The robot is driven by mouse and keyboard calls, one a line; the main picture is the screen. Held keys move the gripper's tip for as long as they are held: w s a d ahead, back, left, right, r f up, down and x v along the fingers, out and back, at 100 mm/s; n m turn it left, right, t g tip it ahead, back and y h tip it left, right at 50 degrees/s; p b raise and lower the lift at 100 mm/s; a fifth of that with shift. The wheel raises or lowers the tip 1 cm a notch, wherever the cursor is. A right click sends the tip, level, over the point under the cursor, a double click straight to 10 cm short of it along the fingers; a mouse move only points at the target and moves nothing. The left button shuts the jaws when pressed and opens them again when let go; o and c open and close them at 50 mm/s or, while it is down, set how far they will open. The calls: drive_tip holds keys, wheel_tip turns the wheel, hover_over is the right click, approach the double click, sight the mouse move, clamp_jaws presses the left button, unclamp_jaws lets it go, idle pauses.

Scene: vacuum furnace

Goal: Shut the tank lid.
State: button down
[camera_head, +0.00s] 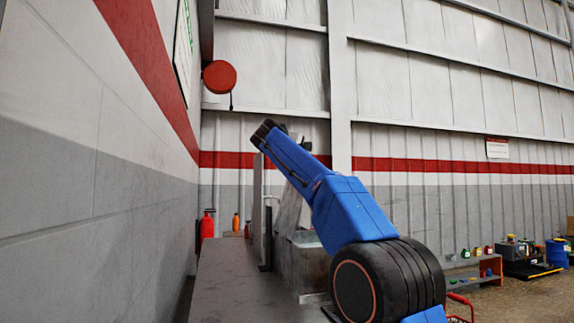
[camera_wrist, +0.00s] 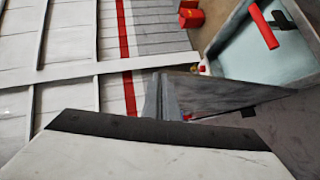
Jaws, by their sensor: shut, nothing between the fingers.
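The metal tank (camera_head: 308,268) stands behind my blue arm in the head view, partly hidden by it. A pale panel (camera_head: 291,208), which looks like the lid, stands raised and tilted above it. In the wrist view, a scuffed grey panel (camera_wrist: 225,92) runs right from my gripper; it looks like the same lid, but I cannot be sure. My gripper (camera_wrist: 163,98) is shut and empty, close to this panel's left end; I cannot tell whether they touch. The head view hides its fingertips.
An open box with a pale inside (camera_wrist: 240,52) and a red bar (camera_wrist: 263,26) lie at the wrist view's upper right. A thin grey upright (camera_head: 258,195) stands left of the lid. A red extinguisher (camera_head: 207,225) is by the wall. A low shelf (camera_head: 475,273) stands at right.

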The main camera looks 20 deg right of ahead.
drive_tip(key=d+f+m+g+y, duration=0.1)
drive_tip(key=d+f+m+y, duration=0.15)
drive_tip(key=d+f, duration=0.45)
drive_tip(key=d+f+m+g+y, duration=0.1)
drive_tip(key=d+f+m+y, duration=0.15)
drive_tip(key=d, duration=0.75)
drive_tip(key=d+f+y, duration=0.1)
drive_tip(key=d+f, duration=0.1)
drive_tip(key=f, duration=0.2)
drive_tip(key=d+f+m+y, duration=0.1)
drive_tip(key=d+f+y, duration=0.1)
drive_tip(key=f, duration=0.3)
drive_tip(key=d+f+y, duration=0.2)
drive_tip(key=f, duration=0.2)
drive_tip(key=shift+d+f+m, duration=0.3)
drive_tip(key=shift+d+f, duration=0.05)
drive_tip(key=shift+d, duration=0.05)
drive_tip(key=shift+d+f+y, duration=0.1)
drive_tip(key=shift+f+y, duration=0.5)
drive_tip(key=shift+f, duration=0.35)
drive_tip(key=shift+f, duration=0.1)
